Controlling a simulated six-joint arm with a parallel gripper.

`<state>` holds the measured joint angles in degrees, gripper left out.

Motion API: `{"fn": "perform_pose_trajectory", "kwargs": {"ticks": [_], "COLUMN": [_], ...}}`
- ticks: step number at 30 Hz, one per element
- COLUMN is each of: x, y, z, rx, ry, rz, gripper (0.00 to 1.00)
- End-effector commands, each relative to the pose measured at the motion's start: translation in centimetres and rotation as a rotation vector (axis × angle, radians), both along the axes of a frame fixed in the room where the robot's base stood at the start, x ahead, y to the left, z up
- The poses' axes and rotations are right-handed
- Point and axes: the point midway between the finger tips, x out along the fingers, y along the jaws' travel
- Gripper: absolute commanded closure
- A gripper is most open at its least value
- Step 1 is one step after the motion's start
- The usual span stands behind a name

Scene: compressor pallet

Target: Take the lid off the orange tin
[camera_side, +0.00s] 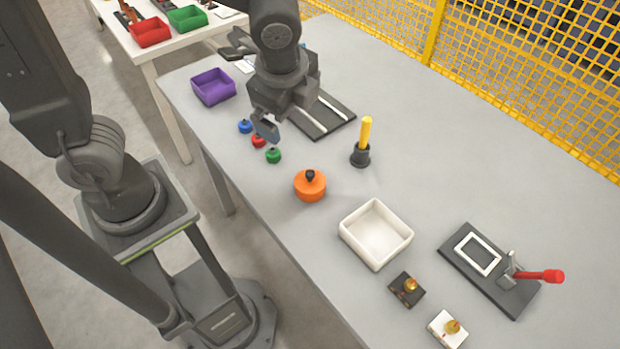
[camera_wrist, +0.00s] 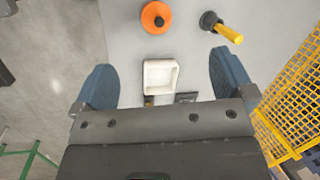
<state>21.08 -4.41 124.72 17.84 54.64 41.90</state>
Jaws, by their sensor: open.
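The orange tin (camera_side: 310,188) stands upright on the grey table, with a black knob (camera_side: 310,175) on top of its lid. The lid appears seated on the tin. In the wrist view the orange tin (camera_wrist: 156,18) is at the top, beyond the fingers. My gripper (camera_side: 266,130) is above the table near the small coloured knobbed pieces, up and to the left of the tin in the side view. In the wrist view my gripper (camera_wrist: 160,85) has its two blue-grey fingers wide apart with nothing between them. It is not touching the tin.
Small blue (camera_side: 245,126), red (camera_side: 258,141) and green (camera_side: 273,156) pieces lie by the gripper. A white bin (camera_side: 344,232), a black holder (camera_side: 360,157) with a yellow handle, a purple bin (camera_side: 213,88) and a red-levered fixture (camera_side: 480,285) stand around. Yellow fencing borders the table's far side.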

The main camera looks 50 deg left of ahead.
Motion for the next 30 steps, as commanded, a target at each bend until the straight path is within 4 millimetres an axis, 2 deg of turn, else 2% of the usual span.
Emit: {"fn": "perform_pose_trajectory", "kwargs": {"ticks": [1, 4, 10, 16, 24, 30], "x": [0.6, 1.5, 2.3, 2.6, 3.3, 3.6], "y": [-1.2, -3.0, -5.1, -4.8, -2.9, -2.3], "z": [-1.4, -3.6, -6.4, -8.4, -13.1, -14.8], "rx": [0.056, 0.150, 0.259, 0.280, 0.277, 0.276], "ry": [0.050, 0.125, 0.216, 0.236, 0.236, 0.231], "rz": [-0.123, -0.342, -0.600, -0.645, -0.641, -0.640], "gripper": [0.00, 0.00, 0.00, 0.00, 0.00, 0.00]}}
